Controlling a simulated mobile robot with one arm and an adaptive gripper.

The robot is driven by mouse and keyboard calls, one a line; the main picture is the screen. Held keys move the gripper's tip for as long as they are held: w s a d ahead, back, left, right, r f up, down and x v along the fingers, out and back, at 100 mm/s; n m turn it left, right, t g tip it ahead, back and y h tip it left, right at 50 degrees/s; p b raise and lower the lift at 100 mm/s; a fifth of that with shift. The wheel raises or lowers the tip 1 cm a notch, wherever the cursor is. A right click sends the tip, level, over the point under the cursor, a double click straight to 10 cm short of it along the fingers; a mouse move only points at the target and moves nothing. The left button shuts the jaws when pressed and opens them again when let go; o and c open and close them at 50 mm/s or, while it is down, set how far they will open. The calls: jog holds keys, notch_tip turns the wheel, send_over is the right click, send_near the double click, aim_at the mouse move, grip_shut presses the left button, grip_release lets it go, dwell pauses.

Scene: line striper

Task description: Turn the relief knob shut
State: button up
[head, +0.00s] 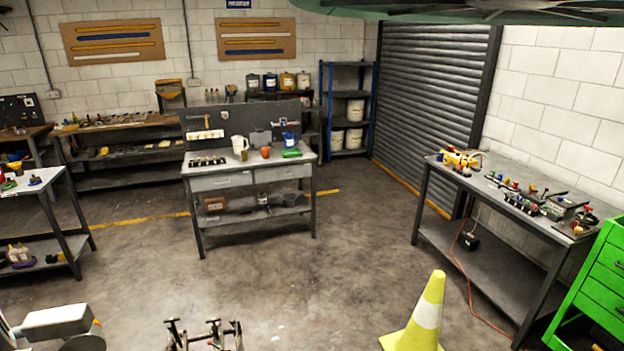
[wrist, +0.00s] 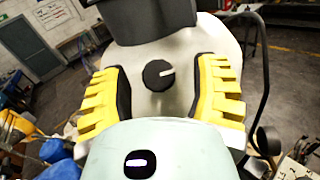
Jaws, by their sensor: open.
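The relief knob (wrist: 158,76) is a round black knob with a white pointer line in the wrist view. The line points to the right and slightly up. The knob sits on a pale, rounded housing (wrist: 180,42) below a dark block. My gripper (wrist: 161,72) has yellow ridged fingers with black inner pads. One finger is to the left of the knob and one to the right, with a visible gap on each side. The jaws are open and hold nothing. The knob and my gripper's fingers cannot be made out in the head view.
A dark bar (wrist: 262,75) rises right of the housing in the wrist view. In the head view, a yellow cone (head: 426,312) stands on the floor at the lower right. A workbench (head: 250,178) stands at the back, another (head: 447,200) along the right wall. Open floor lies between.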

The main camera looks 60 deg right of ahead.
jog(key=shift+w+a, duration=0.15)
jog(key=shift+w, duration=0.25)
jog(key=shift+c, duration=0.2)
grip_shut()
dwell(0.3)
